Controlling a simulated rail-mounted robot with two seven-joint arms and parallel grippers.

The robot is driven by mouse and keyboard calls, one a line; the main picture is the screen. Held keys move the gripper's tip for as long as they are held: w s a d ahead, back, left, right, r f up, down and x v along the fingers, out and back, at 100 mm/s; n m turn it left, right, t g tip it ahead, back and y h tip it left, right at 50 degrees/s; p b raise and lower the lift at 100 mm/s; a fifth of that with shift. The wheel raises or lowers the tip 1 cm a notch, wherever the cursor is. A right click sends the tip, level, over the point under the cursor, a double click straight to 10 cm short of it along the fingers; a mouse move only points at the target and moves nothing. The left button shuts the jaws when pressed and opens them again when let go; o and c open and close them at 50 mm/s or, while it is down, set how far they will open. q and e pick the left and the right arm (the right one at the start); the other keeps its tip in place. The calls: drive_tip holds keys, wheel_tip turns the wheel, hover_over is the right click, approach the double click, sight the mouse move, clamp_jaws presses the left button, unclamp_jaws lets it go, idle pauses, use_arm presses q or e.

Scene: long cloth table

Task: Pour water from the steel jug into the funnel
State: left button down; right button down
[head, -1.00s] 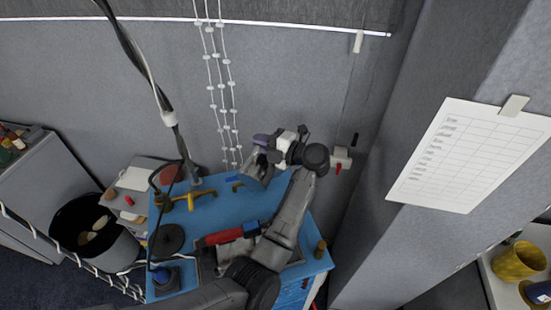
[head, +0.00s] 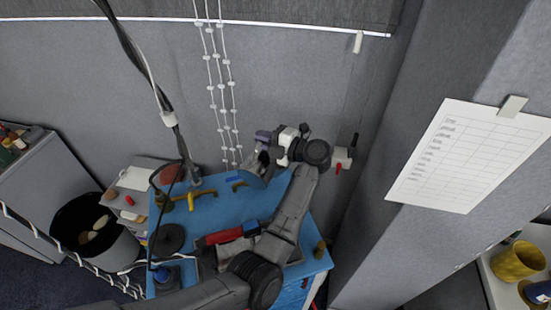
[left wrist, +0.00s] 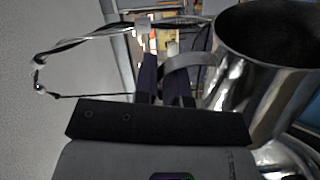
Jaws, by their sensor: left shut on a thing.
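The steel jug (left wrist: 255,95) fills the right side of the left wrist view, with its wide dark mouth near the top. My left gripper (left wrist: 167,85) is shut on the jug's handle. In the head view, my left gripper (head: 277,150) holds the small grey jug (head: 258,164) above the back part of the blue worktop. The jug looks tilted there. I cannot see whether water is inside or flowing. I cannot pick out the funnel with certainty. My right gripper is not in view.
The blue worktop (head: 212,211) carries a yellow tool (head: 187,201), a red object (head: 224,236) and a dark round disc (head: 168,239). A black bin (head: 82,223) stands left. White beaded cords (head: 225,105) and a dark cable (head: 150,75) hang at the back. A grey wall is right.

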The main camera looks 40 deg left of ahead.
use_arm(q)
drive_tip(key=shift+w+r, duration=0.15)
drive_tip(key=shift+w, duration=0.05)
idle(0.4)
drive_tip(key=shift+w+a+r+m+p, duration=0.1)
drive_tip(key=shift+w+m+p, duration=0.2)
drive_tip(key=shift+m+p, duration=0.15)
idle(0.4)
drive_tip(key=shift+w+a+r+m, duration=0.1)
drive_tip(key=shift+w+r+m, duration=0.05)
drive_tip(key=shift+w+m, duration=0.15)
idle(0.6)
drive_tip(key=shift+s, duration=0.1)
